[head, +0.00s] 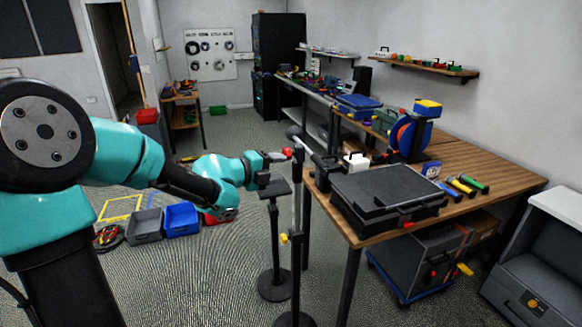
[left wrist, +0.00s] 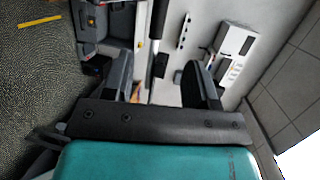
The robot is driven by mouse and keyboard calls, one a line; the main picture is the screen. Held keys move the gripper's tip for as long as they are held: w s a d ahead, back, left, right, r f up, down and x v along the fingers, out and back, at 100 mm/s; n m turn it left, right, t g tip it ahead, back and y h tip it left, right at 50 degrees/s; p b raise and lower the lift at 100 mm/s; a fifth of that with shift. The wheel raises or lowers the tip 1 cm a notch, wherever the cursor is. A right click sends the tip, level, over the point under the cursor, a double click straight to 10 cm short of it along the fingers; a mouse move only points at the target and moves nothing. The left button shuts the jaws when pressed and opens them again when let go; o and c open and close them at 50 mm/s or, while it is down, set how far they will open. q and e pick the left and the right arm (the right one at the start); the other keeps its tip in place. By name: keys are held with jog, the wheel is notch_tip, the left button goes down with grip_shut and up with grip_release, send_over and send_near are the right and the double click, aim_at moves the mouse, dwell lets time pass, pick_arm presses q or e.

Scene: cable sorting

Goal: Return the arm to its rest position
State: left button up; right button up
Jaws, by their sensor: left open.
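My left arm is teal and black and reaches in from the left in the head view. Its left gripper (head: 280,156) points right, in front of the workbench's near left corner, close to the top of a thin upright pole (head: 297,205). A small red part shows by the fingertips; whether it touches them I cannot tell. In the left wrist view the two dark fingers of the gripper (left wrist: 160,78) stand apart with no held object visible between them. My right gripper is not in view.
A wooden workbench (head: 500,172) on the right carries a black case (head: 385,197) and hand tools. A stand with a flat black top (head: 272,189) is just below the gripper. Grey (head: 146,226) and blue (head: 181,219) bins sit on the floor. The floor behind is mostly clear.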

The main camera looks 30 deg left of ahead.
pick_arm(q)
jog(key=shift+s+a+r, duration=0.1)
jog(key=shift+s+a, duration=0.15)
jog(key=shift+s, duration=0.45)
jog(key=d+f+n+g+y, duration=0.1)
jog(key=d+f+n+g, duration=0.3)
jog(key=f, duration=0.6)
jog(key=d+f+n, duration=0.2)
jog(key=f+n, duration=0.4)
jog(key=f, duration=0.5)
jog(key=d+f+n+g+y, duration=0.1)
jog(key=d+f+n+g, duration=0.3)
jog(key=f, duration=0.6)
jog(key=s+d+f+n+g, duration=0.3)
jog(key=s+d+f+n, duration=0.1)
jog(key=s+f, duration=0.5)
jog(key=s+d+f+n+g, duration=0.2)
jog(key=s+d+f+n, duration=0.3)
jog(key=s+f+n, duration=0.2)
notch_tip(320, 180, down, 2)
jog(key=shift+s+f+g, duration=0.25)
jog(key=shift+s+g, duration=0.15)
jog(key=shift+s, duration=0.45)
jog(key=shift+d, duration=0.1)
